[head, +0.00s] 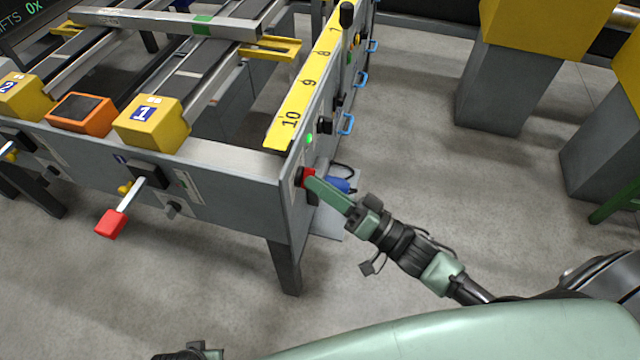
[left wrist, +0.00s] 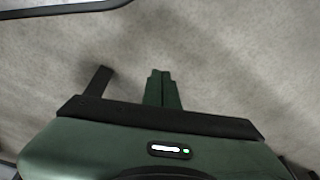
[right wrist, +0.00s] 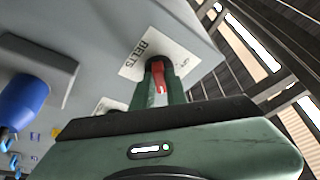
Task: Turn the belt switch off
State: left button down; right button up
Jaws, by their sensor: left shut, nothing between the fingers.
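The belt switch is a red handle on the grey end panel of the runout table. It shows in the head view (head: 306,174) and in the right wrist view (right wrist: 157,75), under a white label that reads BELTS. My right gripper (head: 310,181) is at the switch. In the right wrist view its green fingers (right wrist: 159,90) stand close on both sides of the red handle and look closed on it. The handle's base is partly hidden. My left gripper (left wrist: 161,74) is shut and empty, above bare floor, away from the table.
A red-tipped lever (head: 111,222) sticks out of the table's front. A blue plug-like part (head: 340,185) is just behind my right fingers, and it looms left in the right wrist view (right wrist: 22,103). A green light (head: 310,139) glows on the panel. Yellow-topped grey stands (head: 497,90) are at the right.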

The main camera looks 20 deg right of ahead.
grip_shut()
pick_arm(q)
notch_tip(320, 180, up, 15)
jog(key=t+b, duration=0.1)
jog(key=b, duration=0.3)
jog(key=shift+s+a+b, duration=0.2)
jog(key=shift+s+b, duration=0.1)
jog(key=shift+b, duration=0.1)
pick_arm(e)
jog(key=shift+w+d+n+g+y, duration=0.2)
jog(key=shift+n+g+y, duration=1.15)
jog(key=shift+n, duration=2.85)
jog(key=shift+w+d+n+g+y, duration=0.2)
jog(key=shift+n+g+y, duration=1.15)
jog(key=shift+n, duration=2.85)
jog(key=shift+w+d+n+g+y, duration=0.1)
jog(key=shift+w+n+g+y, duration=0.35)
jog(key=shift+n+g, duration=2.7)
jog(key=shift+s+n+t, duration=0.2)
jog(key=shift+n+t, duration=0.65)
jog(key=shift+n, duration=0.4)
jog(key=o, duration=0.6)
grip_release()
jog(key=shift+o, duration=0.2)
